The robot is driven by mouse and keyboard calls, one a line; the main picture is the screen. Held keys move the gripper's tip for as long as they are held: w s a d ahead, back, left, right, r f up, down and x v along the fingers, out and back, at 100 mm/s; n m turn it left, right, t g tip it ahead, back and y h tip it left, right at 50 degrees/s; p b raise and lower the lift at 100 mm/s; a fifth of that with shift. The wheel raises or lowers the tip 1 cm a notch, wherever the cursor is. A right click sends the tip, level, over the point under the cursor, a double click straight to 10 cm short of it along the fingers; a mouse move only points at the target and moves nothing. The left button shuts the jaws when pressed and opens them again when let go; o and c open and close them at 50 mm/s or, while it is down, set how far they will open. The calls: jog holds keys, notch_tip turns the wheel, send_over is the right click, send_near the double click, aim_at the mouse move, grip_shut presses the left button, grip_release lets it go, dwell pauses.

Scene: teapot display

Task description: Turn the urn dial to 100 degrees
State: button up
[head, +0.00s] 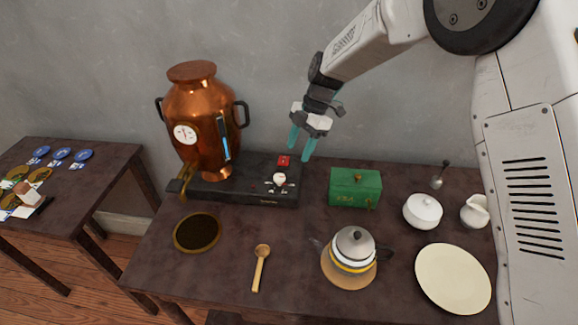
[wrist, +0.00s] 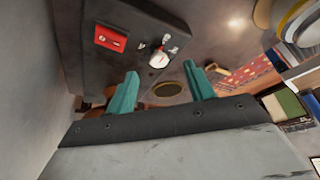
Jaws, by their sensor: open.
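The copper urn (head: 197,110) stands at the back left of the table on a black base (head: 225,190). It has a round white gauge (head: 185,134) and a blue level strip. The white urn dial (head: 279,179) sits on the right part of the base, with small marks around it; it also shows in the wrist view (wrist: 159,59). Its setting is too small to read. A red switch plate (head: 284,161) is behind the dial. My gripper (head: 301,150) is open and empty, with teal fingers, above and behind the dial. It touches nothing that I can see.
A green box (head: 355,187) stands right of the base. In front are a teapot (head: 354,250) on a round mat, a wooden spoon (head: 260,268) and a dark round mat (head: 197,233). A sugar bowl (head: 423,211), jug and plate (head: 453,278) are at right. The wall is close behind.

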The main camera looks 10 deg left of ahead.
aim_at(280, 176)
jog(key=shift+n, duration=0.5)
jog(key=s+a+f, duration=0.1)
jog(key=f, duration=0.1)
jog(key=s+a+f, duration=0.1)
jog(key=a+f, duration=0.1)
jog(key=f, duration=0.1)
jog(key=s+a+f, duration=0.1)
jog(key=f, duration=0.1)
jog(key=shift+s+a+f, duration=0.15)
jog(key=shift+s+a, duration=0.05)
jog(key=shift+a, duration=0.1)
